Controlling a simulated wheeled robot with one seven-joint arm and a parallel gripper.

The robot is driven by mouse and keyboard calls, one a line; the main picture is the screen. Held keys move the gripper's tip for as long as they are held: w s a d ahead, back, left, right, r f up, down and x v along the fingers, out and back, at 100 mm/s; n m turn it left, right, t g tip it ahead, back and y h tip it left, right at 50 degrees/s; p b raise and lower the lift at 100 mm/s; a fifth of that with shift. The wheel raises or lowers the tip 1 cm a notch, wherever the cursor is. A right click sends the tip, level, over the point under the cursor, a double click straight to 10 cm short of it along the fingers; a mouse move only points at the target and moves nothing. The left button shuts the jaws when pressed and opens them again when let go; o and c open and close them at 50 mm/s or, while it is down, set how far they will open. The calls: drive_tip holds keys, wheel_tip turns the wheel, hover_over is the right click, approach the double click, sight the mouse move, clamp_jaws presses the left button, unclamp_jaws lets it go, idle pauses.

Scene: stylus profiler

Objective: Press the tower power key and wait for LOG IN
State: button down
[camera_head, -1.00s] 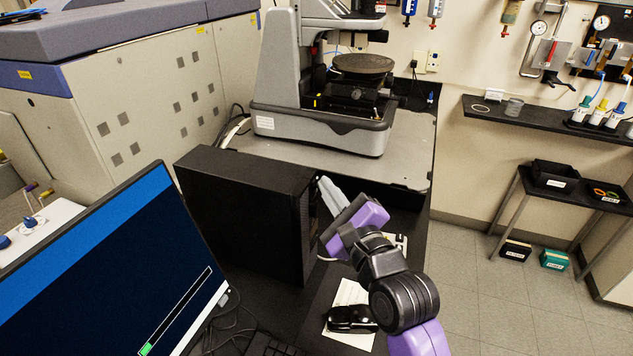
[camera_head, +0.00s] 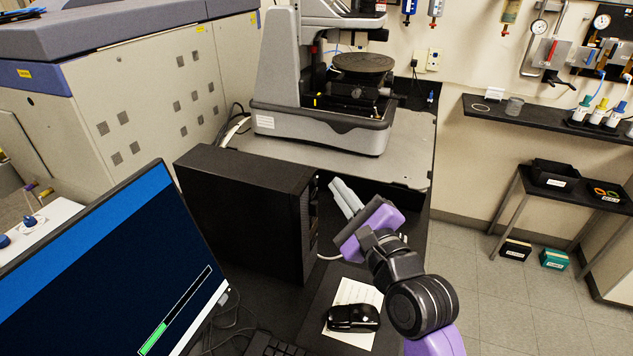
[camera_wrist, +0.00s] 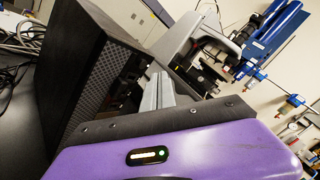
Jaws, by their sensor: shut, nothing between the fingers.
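The black computer tower (camera_head: 240,205) stands upright on the desk, its front facing right. The power key cannot be made out. In the wrist view the tower's meshed front (camera_wrist: 112,78) is to the left of the fingers. My gripper (camera_head: 341,186) is shut and empty, a short way right of the tower front and apart from it. Its pale fingers (camera_wrist: 158,92) lie side by side in the wrist view. The monitor (camera_head: 110,270) at lower left shows a dark blue screen with a lighter blue band and a partly filled green progress bar. No LOG IN text shows.
A black mouse (camera_head: 353,318) lies on a paper sheet (camera_head: 362,296), beside the keyboard (camera_head: 272,346). The stylus profiler (camera_head: 320,130) stands behind the tower on a grey plate (camera_head: 408,165). Clear floor (camera_head: 500,300) lies to the right.

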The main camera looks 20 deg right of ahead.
drive_tip(key=s+d, duration=0.2)
drive_tip(key=d, duration=0.1)
drive_tip(key=shift+s+d+b, duration=0.15)
drive_tip(key=shift+s+b, duration=0.05)
drive_tip(key=shift+b, duration=0.15)
idle(0.4)
wheel_tip(320, 180, up, 2)
drive_tip(key=s+d+n+t+h, duration=0.2)
drive_tip(key=s+n, duration=0.1)
drive_tip(key=n, duration=0.3)
drive_tip(key=s+a+f+n+g+b, duration=0.1)
drive_tip(key=s+f+n, duration=0.5)
drive_tip(key=s, duration=0.7)
drive_tip(key=s+a+f+n+g+b, duration=0.1)
drive_tip(key=s+f+n+g, duration=0.2)
drive_tip(key=s, duration=0.9)
drive_tip(key=s+a+f+n+g+b, duration=0.1)
drive_tip(key=s+f+n, duration=0.8)
drive_tip(key=s, duration=0.4)
drive_tip(key=shift+s+f+n+g+h, duration=0.3)
drive_tip(key=shift+f+g, duration=0.1)
drive_tip(key=shift+f, duration=0.25)
